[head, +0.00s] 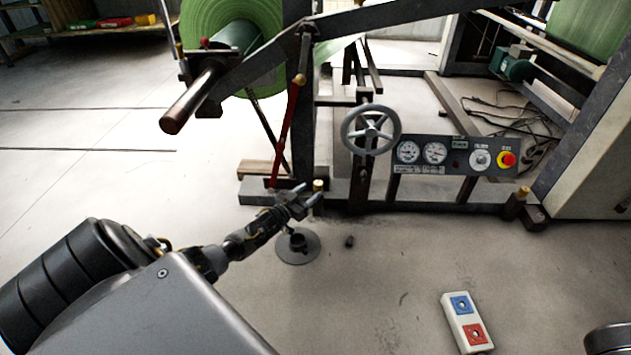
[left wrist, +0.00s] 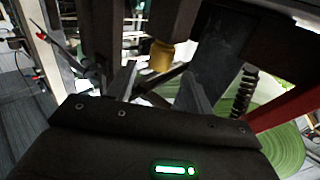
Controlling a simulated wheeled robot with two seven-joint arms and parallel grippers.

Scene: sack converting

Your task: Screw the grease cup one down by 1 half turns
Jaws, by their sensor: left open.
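A small brass grease cup (head: 319,185) stands on the low beam at the foot of the machine frame, just past my left gripper (head: 311,192). In the left wrist view a brass cup (left wrist: 161,55) shows under a dark block, in line with the gap between the two fingers. My left gripper is open, with nothing between its fingers, and the cup appears slightly beyond the fingertips. Another brass cup (head: 523,192) sits at the beam's right end. I see no label telling which is cup one. My right gripper is out of view.
A grey handwheel (head: 370,129) and a gauge panel (head: 455,155) with a red knob stand right of the cup. A red lever (head: 288,130) rises close behind it. A round base (head: 298,246) and a button box (head: 467,321) are on the floor.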

